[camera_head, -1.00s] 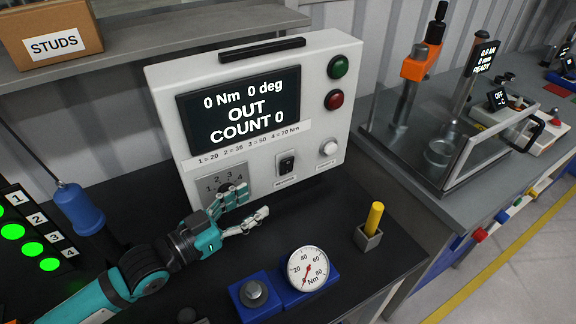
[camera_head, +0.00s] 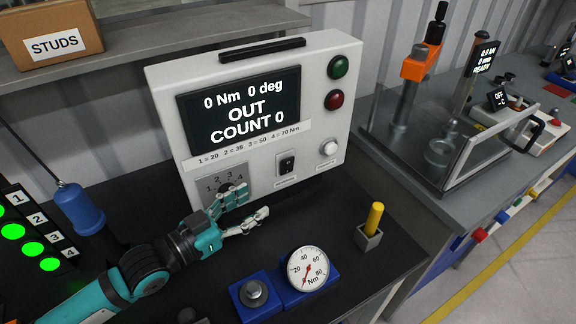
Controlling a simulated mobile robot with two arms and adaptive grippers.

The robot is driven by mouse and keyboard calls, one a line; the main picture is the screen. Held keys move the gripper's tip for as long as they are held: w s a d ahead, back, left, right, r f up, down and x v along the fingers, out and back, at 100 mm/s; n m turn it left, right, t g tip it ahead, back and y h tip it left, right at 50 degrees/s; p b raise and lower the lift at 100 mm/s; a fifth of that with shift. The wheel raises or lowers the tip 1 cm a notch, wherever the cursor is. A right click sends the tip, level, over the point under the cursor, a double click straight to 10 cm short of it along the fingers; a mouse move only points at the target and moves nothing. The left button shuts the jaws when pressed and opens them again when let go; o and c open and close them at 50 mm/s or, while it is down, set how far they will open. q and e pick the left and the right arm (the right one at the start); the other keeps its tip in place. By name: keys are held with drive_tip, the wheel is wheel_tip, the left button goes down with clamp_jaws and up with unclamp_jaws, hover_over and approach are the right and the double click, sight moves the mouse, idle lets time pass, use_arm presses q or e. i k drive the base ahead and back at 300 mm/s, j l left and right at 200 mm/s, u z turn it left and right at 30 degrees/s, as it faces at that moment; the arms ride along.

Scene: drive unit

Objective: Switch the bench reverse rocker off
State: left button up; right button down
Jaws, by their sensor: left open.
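The black rocker switch (camera_head: 287,164) is on the lower front of the white control box (camera_head: 330,120), right of the dial. A small label under it is too small to read. I cannot tell which way the rocker is tipped. The display (camera_head: 240,108) reads 0 Nm, 0 deg, OUT, COUNT 0. My left gripper (camera_head: 248,208) is open and empty, in front of the box, below and left of the rocker and apart from it. Its upper finger overlaps the numbered dial (camera_head: 220,184) in the picture. My right gripper is not in view.
A gauge (camera_head: 307,267) and a knob block (camera_head: 254,293) stand at the bench front. A yellow peg (camera_head: 374,217) stands in a grey holder to the right. A blue hanging tool (camera_head: 80,208) is at left. The bench between gripper and peg is clear.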

sight(286, 164)
drive_tip(key=k, duration=1.5)
